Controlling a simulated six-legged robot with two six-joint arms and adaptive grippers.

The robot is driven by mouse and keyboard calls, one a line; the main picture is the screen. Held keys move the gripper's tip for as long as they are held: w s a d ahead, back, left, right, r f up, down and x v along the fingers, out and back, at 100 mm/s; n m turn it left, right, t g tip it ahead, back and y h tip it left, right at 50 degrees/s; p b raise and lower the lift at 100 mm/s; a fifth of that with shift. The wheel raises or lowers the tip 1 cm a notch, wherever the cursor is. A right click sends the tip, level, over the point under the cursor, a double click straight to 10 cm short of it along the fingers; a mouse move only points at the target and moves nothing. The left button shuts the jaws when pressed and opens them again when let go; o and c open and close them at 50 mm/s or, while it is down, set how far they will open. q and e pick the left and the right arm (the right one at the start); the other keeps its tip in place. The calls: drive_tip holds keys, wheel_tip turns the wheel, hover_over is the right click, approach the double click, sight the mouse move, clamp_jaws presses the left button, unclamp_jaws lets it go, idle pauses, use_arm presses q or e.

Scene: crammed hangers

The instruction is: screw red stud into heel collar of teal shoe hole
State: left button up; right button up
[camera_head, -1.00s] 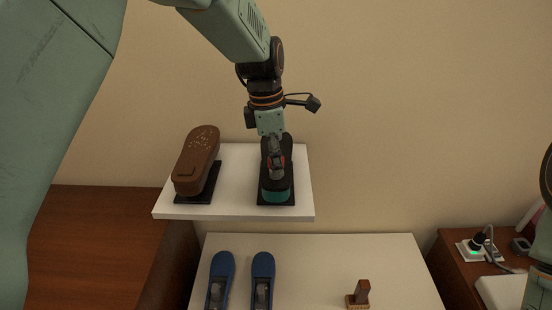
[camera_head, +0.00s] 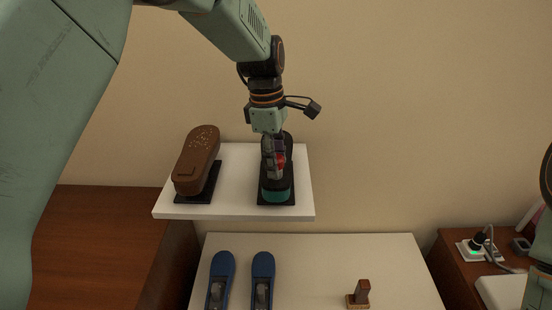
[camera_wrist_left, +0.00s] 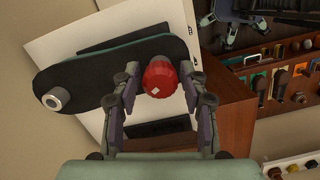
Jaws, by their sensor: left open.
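The teal shoe (camera_head: 276,196) stands on a dark base on the white upper shelf, its black sole facing up. My left gripper (camera_head: 276,170) points down over it. In the left wrist view, the open fingers (camera_wrist_left: 160,95) stand on either side of the red stud (camera_wrist_left: 160,77), with a gap visible at least on its right. The stud stands near the right end of the black sole (camera_wrist_left: 98,72). It also shows in the head view (camera_head: 280,161), partly covered by a finger. A metal collar (camera_wrist_left: 56,98) shows at the sole's left end. Stud depth is hidden. My right gripper is out of view.
A brown shoe (camera_head: 198,158) stands to the left on the same white shelf (camera_head: 235,211). Below, a white table (camera_head: 320,262) holds two blue shoes (camera_head: 221,272) and a small wooden block piece (camera_head: 361,292). A tool rack (camera_wrist_left: 280,75) shows in the wrist view.

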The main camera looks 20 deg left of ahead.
use_arm(q)
drive_tip(key=n, duration=0.5)
drive_tip(key=shift+n+t, duration=0.4)
drive_tip(key=n, duration=0.6)
drive_tip(key=shift+y, duration=0.4)
drive_tip(key=shift+c, duration=0.4)
drive_tip(key=c, duration=0.6)
drive_tip(key=shift+o, duration=0.2)
drive_tip(key=m, duration=0.6)
drive_tip(key=shift+h, duration=0.3)
drive_tip(key=o, duration=0.9)
drive_tip(key=shift+r, duration=0.1)
